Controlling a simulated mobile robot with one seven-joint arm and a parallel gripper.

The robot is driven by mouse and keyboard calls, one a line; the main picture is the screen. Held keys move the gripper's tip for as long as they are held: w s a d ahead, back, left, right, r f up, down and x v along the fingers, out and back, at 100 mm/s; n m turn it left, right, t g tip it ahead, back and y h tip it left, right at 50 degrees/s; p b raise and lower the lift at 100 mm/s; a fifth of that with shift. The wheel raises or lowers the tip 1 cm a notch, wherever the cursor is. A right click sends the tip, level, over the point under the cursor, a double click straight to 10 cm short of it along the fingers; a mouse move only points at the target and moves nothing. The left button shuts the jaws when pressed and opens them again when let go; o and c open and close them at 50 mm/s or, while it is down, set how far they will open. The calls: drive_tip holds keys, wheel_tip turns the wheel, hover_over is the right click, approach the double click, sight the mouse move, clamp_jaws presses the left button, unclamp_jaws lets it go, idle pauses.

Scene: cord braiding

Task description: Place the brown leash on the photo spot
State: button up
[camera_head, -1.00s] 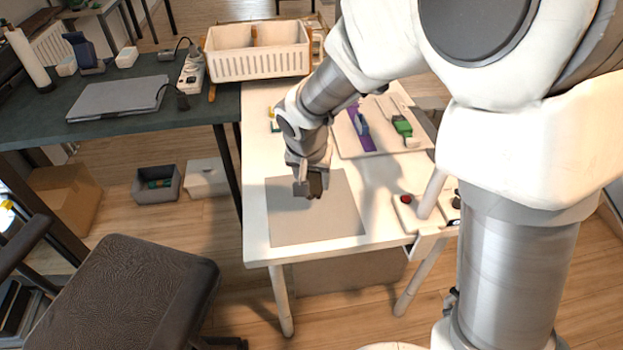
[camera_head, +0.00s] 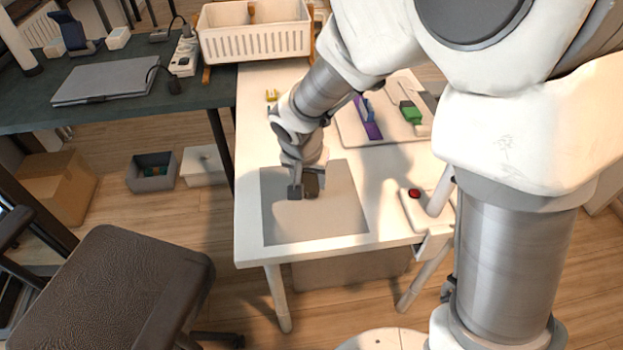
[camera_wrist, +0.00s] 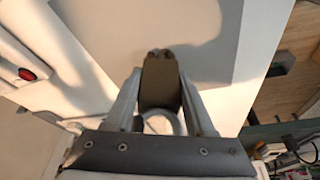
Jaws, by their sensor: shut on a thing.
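The brown leash (camera_wrist: 160,84) is between the two fingers of my gripper (camera_wrist: 160,100) in the wrist view, a dark brown folded piece with a pale ring at its near end. My gripper (camera_head: 304,190) is shut on it. In the head view the leash (camera_head: 312,184) shows as a small dark brown patch at the fingers. The grey square (camera_head: 315,222) on the white table, which looks like the photo spot, lies below my gripper. I cannot tell whether the leash touches it.
A white tray (camera_head: 372,135) with a purple item (camera_head: 366,122) and a green item (camera_head: 411,112) lies behind to the right. A box with a red button (camera_head: 414,193) stands right of the grey square. A white basket (camera_head: 254,42) stands at the back.

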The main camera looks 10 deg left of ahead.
drive_tip(key=shift+r, duration=0.1)
drive_tip(key=shift+f, duration=0.2)
drive_tip(key=o, duration=1.3)
drive_tip(key=shift+r, duration=0.1)
